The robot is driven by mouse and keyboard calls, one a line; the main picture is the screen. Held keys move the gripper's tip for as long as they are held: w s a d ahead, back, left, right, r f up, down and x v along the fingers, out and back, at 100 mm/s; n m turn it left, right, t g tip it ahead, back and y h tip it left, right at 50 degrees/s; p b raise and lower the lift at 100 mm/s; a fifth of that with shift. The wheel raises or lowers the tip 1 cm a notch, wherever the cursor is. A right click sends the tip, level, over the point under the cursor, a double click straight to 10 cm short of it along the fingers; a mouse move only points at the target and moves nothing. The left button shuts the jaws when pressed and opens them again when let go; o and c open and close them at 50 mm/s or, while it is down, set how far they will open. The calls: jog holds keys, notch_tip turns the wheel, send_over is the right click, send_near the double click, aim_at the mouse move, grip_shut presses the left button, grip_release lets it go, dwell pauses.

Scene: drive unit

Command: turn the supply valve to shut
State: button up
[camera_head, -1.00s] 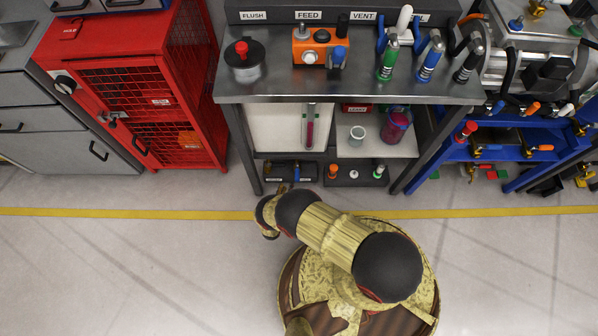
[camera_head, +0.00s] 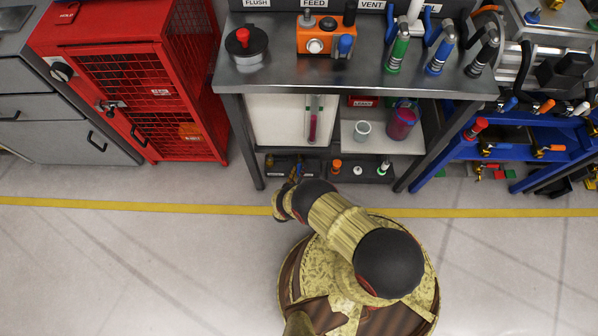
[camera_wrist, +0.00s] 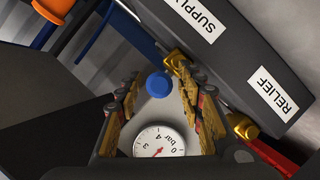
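In the wrist view, the SUPPLY label (camera_wrist: 197,20) is on a dark panel at the upper right. Below it is a brass fitting (camera_wrist: 175,62), and beside that a round blue end (camera_wrist: 159,84), seemingly the supply valve's handle. My gripper (camera_wrist: 157,88) is open, with its two padded fingers either side of the view of the blue end. Whether they touch it I cannot tell. A white pressure gauge (camera_wrist: 158,141) shows between the fingers, nearer the bottom. In the head view, the low dark valve unit (camera_head: 290,163) is small and partly hidden behind my wrist.
The RELIEF label (camera_wrist: 272,93) has a brass fitting (camera_wrist: 241,126) and a red handle (camera_wrist: 275,157) beneath it. In the head view, the steel bench (camera_head: 350,82) overhangs the low unit. A red cage cabinet (camera_head: 150,90) stands left. The floor around my base is clear.

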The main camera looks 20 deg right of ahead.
grip_shut()
dwell(0.5)
dwell(0.4)
